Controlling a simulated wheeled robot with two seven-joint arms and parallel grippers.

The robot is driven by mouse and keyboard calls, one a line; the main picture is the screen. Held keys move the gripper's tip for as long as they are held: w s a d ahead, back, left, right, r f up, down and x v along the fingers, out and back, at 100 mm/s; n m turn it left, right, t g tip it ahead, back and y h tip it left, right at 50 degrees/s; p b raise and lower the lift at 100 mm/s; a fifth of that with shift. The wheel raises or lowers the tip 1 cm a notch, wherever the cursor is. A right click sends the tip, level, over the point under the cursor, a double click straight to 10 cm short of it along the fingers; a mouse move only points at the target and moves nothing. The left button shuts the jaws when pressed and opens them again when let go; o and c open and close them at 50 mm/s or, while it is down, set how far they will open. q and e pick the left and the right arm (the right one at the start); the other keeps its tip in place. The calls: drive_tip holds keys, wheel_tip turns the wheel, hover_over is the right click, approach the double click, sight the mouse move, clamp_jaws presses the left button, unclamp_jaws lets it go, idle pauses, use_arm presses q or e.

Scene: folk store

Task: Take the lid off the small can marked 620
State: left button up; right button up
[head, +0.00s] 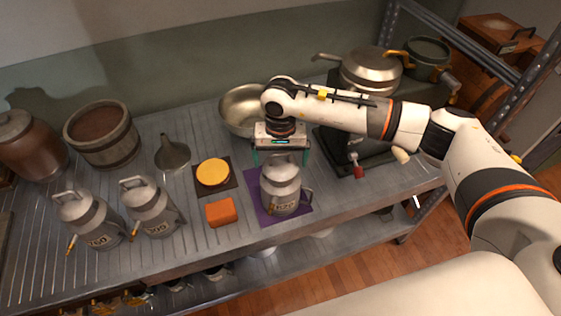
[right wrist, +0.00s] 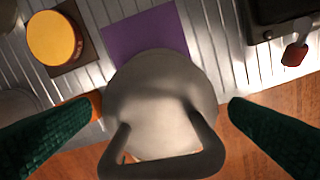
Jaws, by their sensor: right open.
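A small grey metal can (head: 281,192) stands upright on a purple mat (head: 252,192); its dark front number is too small to read surely. Its domed lid (right wrist: 160,92) with a loop handle (right wrist: 165,165) is on it, seen from above in the right wrist view. My right gripper (head: 281,157) is open above the can, pointing down. Its green fingers stand on either side of the lid in the right wrist view, apart from it. Two similar cans, one at far left (head: 88,218) and one beside it (head: 150,206), also have lids on. My left gripper is not in view.
An orange block (head: 221,212) and a yellow round piece on a dark mat (head: 213,172) lie left of the can. A metal bowl (head: 236,108), funnel (head: 172,153) and wooden tub (head: 102,134) stand behind. A stove with a pot (head: 370,72) is at right. The shelf's front edge is close.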

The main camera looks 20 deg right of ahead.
sight(280, 161)
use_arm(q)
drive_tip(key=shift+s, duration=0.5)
use_arm(e)
drive_tip(key=c, duration=0.9)
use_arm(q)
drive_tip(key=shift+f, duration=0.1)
use_arm(e)
wheel_tip(280, 161, up, 10)
drive_tip(key=shift+s+b, duration=0.1)
drive_tip(key=shift+b, duration=1.15)
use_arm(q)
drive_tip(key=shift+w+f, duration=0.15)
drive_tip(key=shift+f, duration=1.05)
use_arm(e)
drive_tip(key=s+d+f+n, duration=0.1)
drive_tip(key=s+d+f, duration=0.1)
drive_tip(key=s, duration=0.5)
drive_tip(key=s+d+f+n, duration=0.2)
drive_tip(key=s, duration=0.5)
drive_tip(key=shift+f, duration=0.3)
